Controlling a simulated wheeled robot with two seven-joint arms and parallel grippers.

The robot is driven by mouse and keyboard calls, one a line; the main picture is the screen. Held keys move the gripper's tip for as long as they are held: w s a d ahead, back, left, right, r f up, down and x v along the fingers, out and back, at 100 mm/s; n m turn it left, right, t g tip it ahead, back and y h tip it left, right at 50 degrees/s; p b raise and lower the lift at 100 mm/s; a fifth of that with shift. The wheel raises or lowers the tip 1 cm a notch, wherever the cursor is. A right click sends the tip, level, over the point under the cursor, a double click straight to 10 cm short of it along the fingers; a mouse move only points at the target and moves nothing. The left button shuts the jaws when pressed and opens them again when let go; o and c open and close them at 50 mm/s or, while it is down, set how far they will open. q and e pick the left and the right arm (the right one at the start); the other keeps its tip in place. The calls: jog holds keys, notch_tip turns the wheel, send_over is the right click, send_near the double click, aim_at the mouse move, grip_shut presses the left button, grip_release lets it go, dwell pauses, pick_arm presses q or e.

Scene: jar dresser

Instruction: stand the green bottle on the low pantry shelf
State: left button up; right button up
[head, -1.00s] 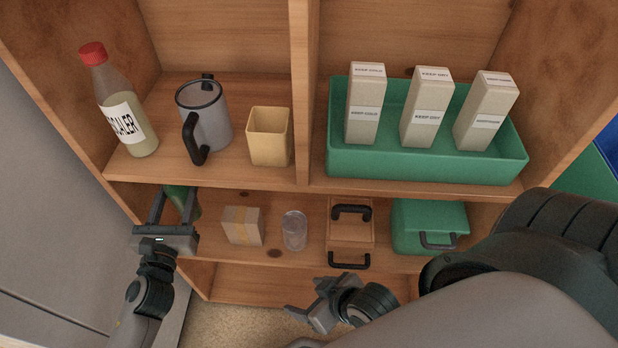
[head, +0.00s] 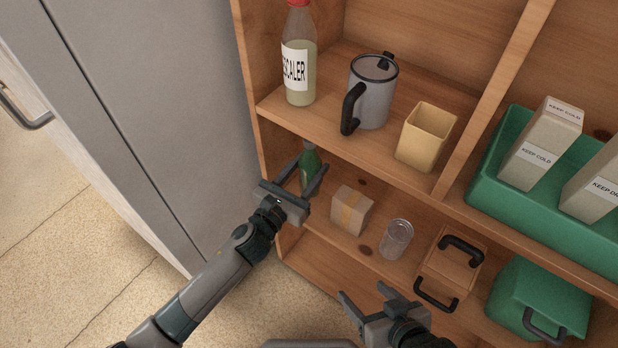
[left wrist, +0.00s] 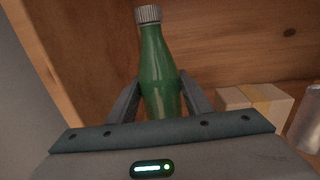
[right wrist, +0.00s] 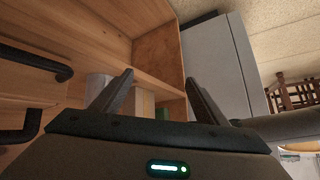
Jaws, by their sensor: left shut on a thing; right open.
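The green bottle (head: 310,167) is upright at the left end of the low pantry shelf (head: 347,254), beside the shelf unit's left wall. My left gripper (head: 307,178) is shut on the bottle's body. In the left wrist view the bottle (left wrist: 159,70), with its grey ribbed cap, stands between the two fingers (left wrist: 160,97). Its base is hidden by the gripper, so I cannot tell whether it touches the shelf. My right gripper (head: 372,301) is open and empty in front of the shelves; its spread fingers also show in the right wrist view (right wrist: 157,97).
On the low shelf are a cardboard box (head: 351,210), a clear glass (head: 396,239), a wooden box with black handles (head: 452,267) and a green case (head: 537,297). Above stand a descaler bottle (head: 299,60), grey jug (head: 372,92), yellow cup (head: 426,137) and green tray (head: 489,168).

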aim_at(304, 184)
pick_arm(q)
jog(key=shift+f+b, duration=0.3)
jog(key=shift+f, duration=0.15)
notch_tip(304, 184, down, 3)
jog(key=shift+r+b, duration=0.1)
jog(key=shift+b, duration=0.45)
pick_arm(e)
jog(key=w+r+t, duration=0.1)
jog(key=w+a+r+t, duration=0.1)
jog(key=w+a+r+t+y, duration=0.1)
jog(key=r, duration=0.1)
jog(key=shift+w, duration=0.25)
pick_arm(q)
jog(key=shift+f, duration=0.25)
pick_arm(e)
jog(key=shift+w+a+r, duration=0.1)
jog(key=shift+r, duration=0.05)
pick_arm(q)
jog(key=o, duration=1.3)
jog(key=shift+o, duration=0.2)
pick_arm(e)
jog(key=shift+r+t, duration=0.15)
jog(key=shift+t, duration=0.15)
